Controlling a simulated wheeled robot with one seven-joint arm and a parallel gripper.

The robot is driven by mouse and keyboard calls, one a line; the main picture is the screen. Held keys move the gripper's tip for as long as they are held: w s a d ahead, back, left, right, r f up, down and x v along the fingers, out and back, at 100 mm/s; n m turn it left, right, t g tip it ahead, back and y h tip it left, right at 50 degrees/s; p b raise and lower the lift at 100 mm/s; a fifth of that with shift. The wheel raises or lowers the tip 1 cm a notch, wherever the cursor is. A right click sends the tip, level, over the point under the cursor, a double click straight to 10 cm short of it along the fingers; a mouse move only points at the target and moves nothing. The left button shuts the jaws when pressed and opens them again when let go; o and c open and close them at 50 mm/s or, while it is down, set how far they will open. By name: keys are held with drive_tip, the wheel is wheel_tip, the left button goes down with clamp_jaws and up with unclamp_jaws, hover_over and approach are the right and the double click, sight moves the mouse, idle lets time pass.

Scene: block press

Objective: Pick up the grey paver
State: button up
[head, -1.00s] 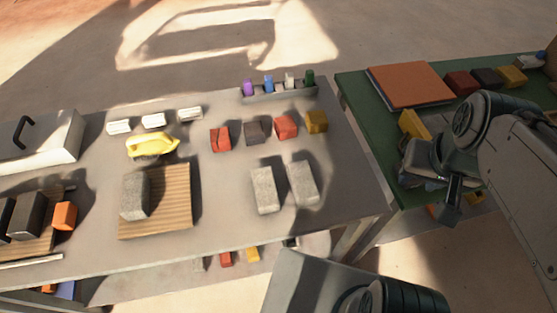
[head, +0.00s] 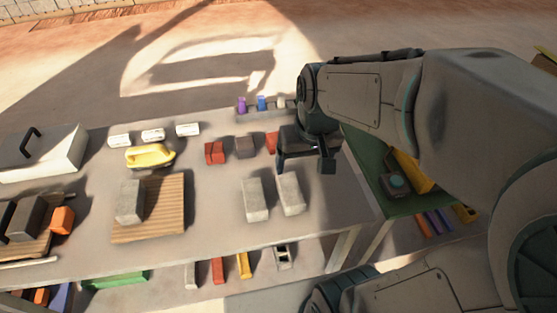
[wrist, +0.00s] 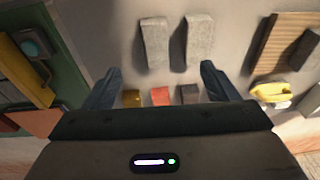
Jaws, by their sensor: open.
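A small dark grey block (head: 244,147) sits in the row of small coloured blocks on the grey table. It also shows in the wrist view (wrist: 190,94), near one finger. Two larger light grey blocks lie side by side nearer the front, the left one (head: 256,199) and the right one (head: 290,194). They also show in the wrist view (wrist: 155,42) (wrist: 200,38). Another grey block (head: 130,202) rests on a slatted wooden board. I cannot tell which is called the paver. My gripper (head: 304,163) is open and empty above the table's right part, its fingers (wrist: 161,72) pointing down.
Small red blocks (head: 215,153) (head: 272,143) flank the dark grey one; a yellow block (wrist: 132,98) is hidden by my gripper in the head view. A yellow tool (head: 150,156) and white blocks stand left. A green table (head: 408,205) adjoins right.

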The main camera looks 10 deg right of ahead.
drive_tip(key=w+f+g+b, duration=0.1)
drive_tip(key=w+f+g, duration=0.1)
drive_tip(key=w+f, duration=0.7)
hover_over(291, 188)
drive_tip(key=shift+h, duration=0.3)
wheel_tip(291, 188, down, 8)
drive_tip(key=shift+w+a+f, duration=0.1)
drive_tip(key=shift+f, duration=2.8)
drive_tip(key=c, duration=1.5)
drive_tip(key=shift+r, duration=0.1)
drive_tip(key=shift+c, duration=1)
